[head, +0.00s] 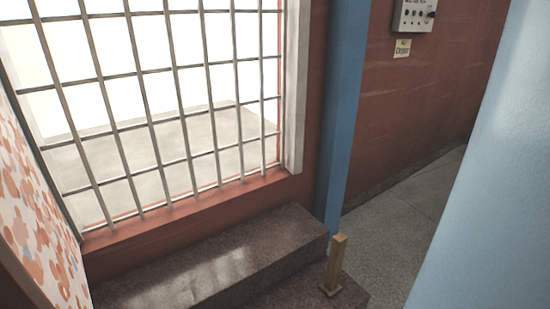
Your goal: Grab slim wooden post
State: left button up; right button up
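The slim wooden post (337,262) stands upright in the head view, at the bottom right of centre. Neither of my grippers is in view, and nothing touches the post.
A higher stone ledge (215,262) runs left of the post under a barred window (160,110). A blue pillar (343,115) rises behind the post. A pale blue surface (490,190) blocks the right side. Grey floor (392,235) lies open between them. A patterned panel (38,215) stands at left.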

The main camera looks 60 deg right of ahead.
aim_at(330, 287)
jog(key=z, duration=2.4)
